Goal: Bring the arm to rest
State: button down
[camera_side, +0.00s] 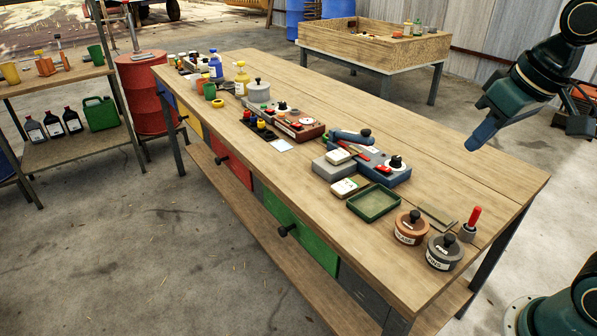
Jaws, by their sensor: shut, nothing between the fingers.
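My gripper (484,132) is at the upper right of the side view, raised above the right part of the wooden workbench (440,160). It points down and to the left. Its fingers are together with nothing between them. It is apart from the bench top and touches no object. My arm comes in from the right edge, bent at a dark joint near the top right corner. Part of the arm between that joint and the base is out of the picture.
A green tray (373,205), a brown lidded pot (411,228), a grey lidded pot (444,252) and a red-handled tool (472,219) stand at the bench's near end. A blue-grey box (390,180) sits behind them. The bench's far right strip is clear.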

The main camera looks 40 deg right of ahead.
jog(key=s+a+f+n+t, duration=0.1)
jog(key=s+f, duration=0.1)
jog(key=s, duration=0.5)
jog(key=shift+a+f, duration=0.15)
jog(key=shift+f, duration=0.15)
